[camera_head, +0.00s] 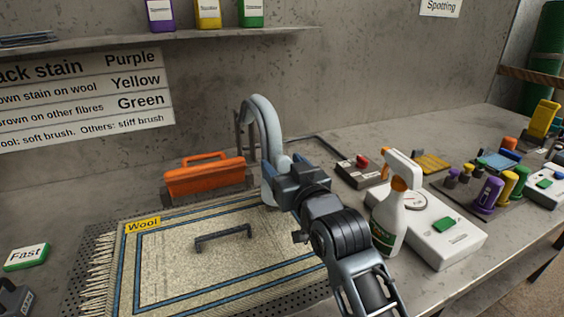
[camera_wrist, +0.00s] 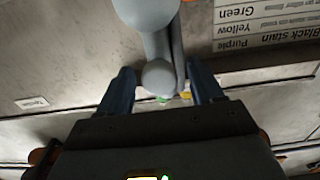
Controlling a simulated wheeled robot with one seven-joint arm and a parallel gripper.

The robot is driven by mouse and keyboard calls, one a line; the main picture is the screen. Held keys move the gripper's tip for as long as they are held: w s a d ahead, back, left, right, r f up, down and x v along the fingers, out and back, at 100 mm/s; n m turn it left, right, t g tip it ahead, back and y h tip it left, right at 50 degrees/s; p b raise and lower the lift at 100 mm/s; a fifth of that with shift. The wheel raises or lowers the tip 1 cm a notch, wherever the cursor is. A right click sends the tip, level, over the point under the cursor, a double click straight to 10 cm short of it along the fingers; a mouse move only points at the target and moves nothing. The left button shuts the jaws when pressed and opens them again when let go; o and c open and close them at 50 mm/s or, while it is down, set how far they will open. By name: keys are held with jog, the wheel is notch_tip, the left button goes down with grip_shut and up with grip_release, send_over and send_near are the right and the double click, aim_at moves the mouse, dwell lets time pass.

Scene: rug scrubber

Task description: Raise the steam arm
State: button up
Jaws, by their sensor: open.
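The steam arm (camera_head: 262,112) is a pale grey curved tube. It rises behind the rug, bends over at the top and comes down at the rug's far right corner. My gripper (camera_head: 282,165) is at its descending part, which my gripper partly hides. In the wrist view the two blue-grey fingers of my gripper (camera_wrist: 160,84) are apart. The rounded grey end of the steam arm (camera_wrist: 158,78) shows between them, with gaps on both sides. I cannot tell whether either finger touches it.
A cream rug (camera_head: 175,255) marked Wool lies on a perforated board, with a dark handle (camera_head: 223,236) on it. A spray bottle (camera_head: 390,215) and a white box (camera_head: 440,238) stand right of my arm. A shelf (camera_head: 130,40) runs above.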

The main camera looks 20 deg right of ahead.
jog(key=shift+w, duration=0.5)
grip_shut()
dwell(0.3)
